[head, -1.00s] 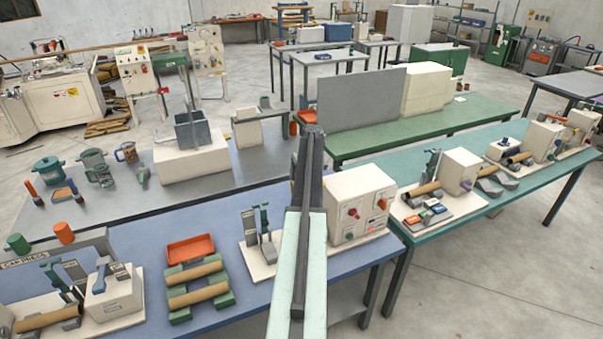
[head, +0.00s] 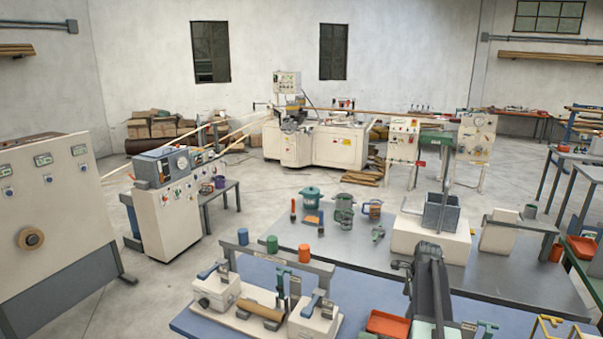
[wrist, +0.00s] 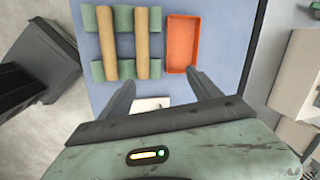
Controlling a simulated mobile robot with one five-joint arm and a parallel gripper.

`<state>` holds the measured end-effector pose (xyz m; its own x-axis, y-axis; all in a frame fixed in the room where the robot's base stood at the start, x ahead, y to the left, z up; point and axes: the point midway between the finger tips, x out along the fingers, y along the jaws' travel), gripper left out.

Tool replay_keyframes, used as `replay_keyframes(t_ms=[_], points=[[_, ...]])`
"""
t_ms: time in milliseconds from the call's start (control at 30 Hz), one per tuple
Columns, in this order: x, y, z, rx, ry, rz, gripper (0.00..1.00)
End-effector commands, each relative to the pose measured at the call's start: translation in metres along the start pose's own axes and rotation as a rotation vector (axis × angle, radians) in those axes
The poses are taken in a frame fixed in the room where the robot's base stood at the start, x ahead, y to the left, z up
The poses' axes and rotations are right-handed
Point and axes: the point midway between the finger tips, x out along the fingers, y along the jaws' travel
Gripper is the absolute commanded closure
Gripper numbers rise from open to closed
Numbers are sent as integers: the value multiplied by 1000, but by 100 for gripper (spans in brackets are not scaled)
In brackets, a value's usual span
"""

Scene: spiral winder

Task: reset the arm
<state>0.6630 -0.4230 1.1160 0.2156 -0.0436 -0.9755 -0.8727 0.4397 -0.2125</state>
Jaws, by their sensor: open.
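My gripper (wrist: 163,88) is open and empty in the wrist view, its two dark fingers spread wide apart. It points down over the blue bench (wrist: 219,14). Beyond the fingers lie an orange tray (wrist: 182,45) and two tan tubes across green blocks (wrist: 125,70). A white piece (wrist: 152,103) shows between the fingers, partly hidden by the gripper body. In the head view my dark arm reaches up from the bottom edge, right of centre, over the blue bench; its fingers cannot be made out there.
In the head view a clamp fixture with a tan tube (head: 260,311) stands on the blue bench, left of my arm. A grey bench (head: 340,250) with cups and a grey bin (head: 441,213) lies behind. Open floor (head: 150,300) lies to the left.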

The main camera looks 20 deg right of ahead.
Motion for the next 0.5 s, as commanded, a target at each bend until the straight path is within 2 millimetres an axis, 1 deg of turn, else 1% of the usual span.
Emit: replay_keyframes(t_ms=[33,67,100,167,200,267,300,367,400,467,500], points=[[-1,19,46,-169,-8,15,27],[-1,29,71,-281,-13,25,27],[-2,42,104,-431,-20,36,27],[-3,66,149,-657,-31,52,27],[-5,82,177,-802,-40,63,27],[-7,106,214,-1008,-53,74,27],[-9,122,235,-1134,-62,82,27],[-12,145,262,-1311,-74,92,27],[-14,160,278,-1421,-83,97,27],[-18,183,300,-1581,-96,104,27],[-20,198,314,-1685,-106,109,27]])
